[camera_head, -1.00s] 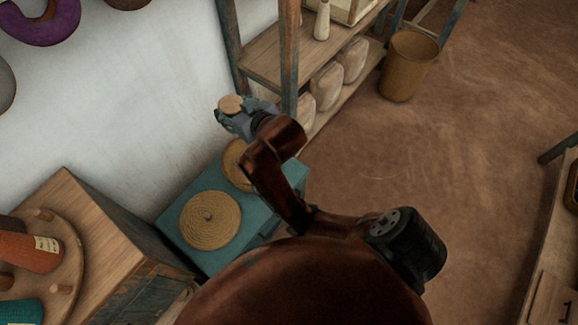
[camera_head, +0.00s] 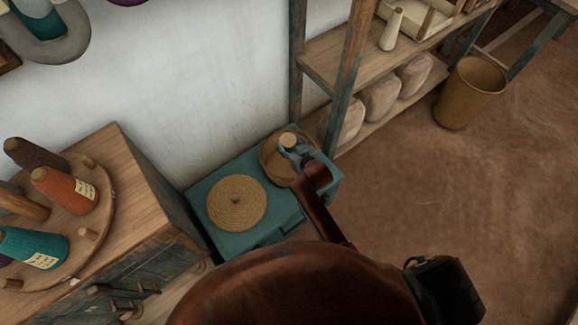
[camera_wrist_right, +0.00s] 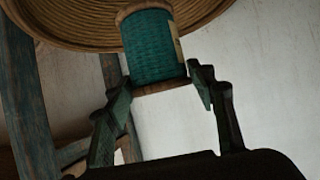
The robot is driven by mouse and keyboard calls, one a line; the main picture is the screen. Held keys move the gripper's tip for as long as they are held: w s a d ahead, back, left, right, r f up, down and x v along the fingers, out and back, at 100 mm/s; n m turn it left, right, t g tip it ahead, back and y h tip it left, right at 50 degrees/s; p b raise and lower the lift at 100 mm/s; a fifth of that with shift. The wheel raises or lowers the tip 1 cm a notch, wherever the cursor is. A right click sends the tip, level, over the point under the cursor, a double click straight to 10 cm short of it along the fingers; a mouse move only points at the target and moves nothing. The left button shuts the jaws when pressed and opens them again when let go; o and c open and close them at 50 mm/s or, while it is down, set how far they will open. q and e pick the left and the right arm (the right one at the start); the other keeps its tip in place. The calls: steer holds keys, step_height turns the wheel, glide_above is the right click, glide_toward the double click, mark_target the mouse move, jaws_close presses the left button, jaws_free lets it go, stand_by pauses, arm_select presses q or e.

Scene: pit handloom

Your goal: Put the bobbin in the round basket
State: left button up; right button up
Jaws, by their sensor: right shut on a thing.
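The bobbin (camera_wrist_right: 152,45) is wound with teal thread and has wooden ends. Its pale wooden end (camera_head: 288,139) shows in the head view. My right gripper (camera_wrist_right: 160,80) is shut on the bobbin, with a finger on each side. In the head view my right gripper (camera_head: 294,148) holds it over the round wicker basket (camera_head: 270,172) on the teal chest. In the wrist view the coiled basket (camera_wrist_right: 75,25) lies behind the bobbin. I cannot tell how far apart they are. The gripper and bobbin hide part of the basket. My left gripper is not in view.
A coiled round wicker piece with a small knob (camera_head: 236,203) lies beside the basket on the teal chest (camera_head: 250,241). A wooden cabinet (camera_head: 140,190) with several cones stands left. Shelves (camera_head: 330,62) stand close on the right. A tall bin (camera_head: 470,92) stands on open floor.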

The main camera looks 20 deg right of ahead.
steer(key=f+b, duration=0.3)
steer(key=f, duration=0.5)
steer(key=shift+s+f, duration=0.1)
steer(key=shift+s, duration=0.1)
step_height(320, 180, down, 3)
steer(key=shift+f+b, duration=0.2)
steer(key=shift+b, duration=0.45)
steer(key=shift+r, duration=0.15)
steer(key=shift+f, duration=0.25)
steer(key=o, duration=1.4)
steer(key=shift+c, duration=0.2)
steer(key=shift+r, duration=0.15)
